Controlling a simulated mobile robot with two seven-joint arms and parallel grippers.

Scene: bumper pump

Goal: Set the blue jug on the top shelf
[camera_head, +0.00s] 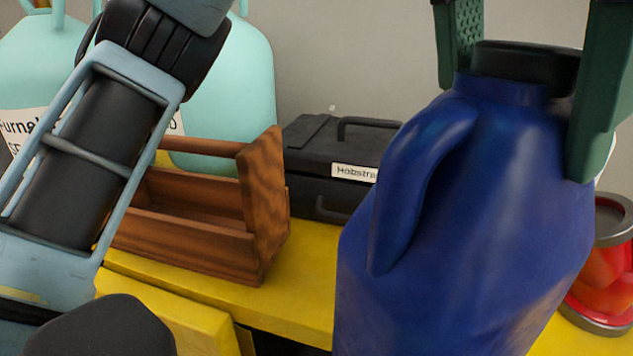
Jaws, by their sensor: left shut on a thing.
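The blue jug (470,240), with a black cap and a moulded handle, fills the right of the head view. It looks roughly upright, and its base is cut off by the bottom edge. My left gripper (519,125) comes down from above with its green fingers on either side of the jug's neck and cap, shut on the jug. A yellow shelf (290,300) lies behind and to the left of the jug. I cannot tell whether the jug touches it, or whether this is the top shelf. My right gripper is not in view.
A wooden tote (200,225) and a black labelled case (335,165) stand on the yellow surface. Pale green jugs (235,90) stand behind the tote. A red container (605,270) stands right of the blue jug. Some bare yellow shows before the case.

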